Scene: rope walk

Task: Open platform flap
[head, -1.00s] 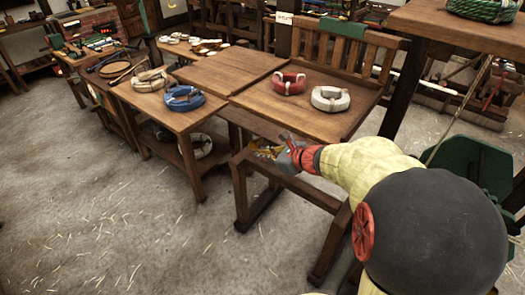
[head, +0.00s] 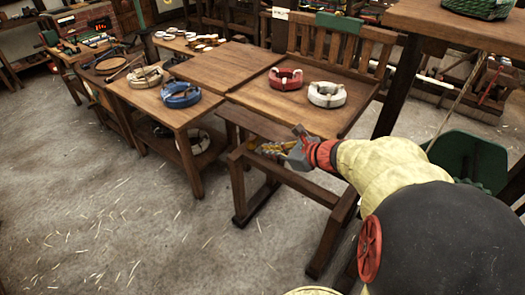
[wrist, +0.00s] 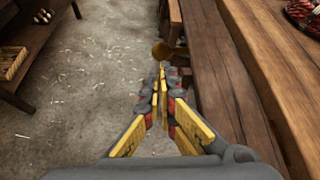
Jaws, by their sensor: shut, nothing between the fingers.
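The wooden platform (head: 300,108) has a slatted back and holds a red coil and a white coil. A flat wooden panel (head: 222,68) lies level beside it, between it and the left table; I cannot tell for certain which board is the flap. My gripper (head: 262,149) is over the lower front frame, just in front of the platform's front edge. In the wrist view its yellow fingers (wrist: 160,82) are together and empty. A round brown knob (wrist: 163,50) shows just beyond the fingertips there; I cannot tell whether they touch. The knob is hidden in the head view.
A left table (head: 160,103) carries blue and cream coils, with another coil on its lower shelf. A higher wooden table (head: 460,22) with a green coil stands at the right.

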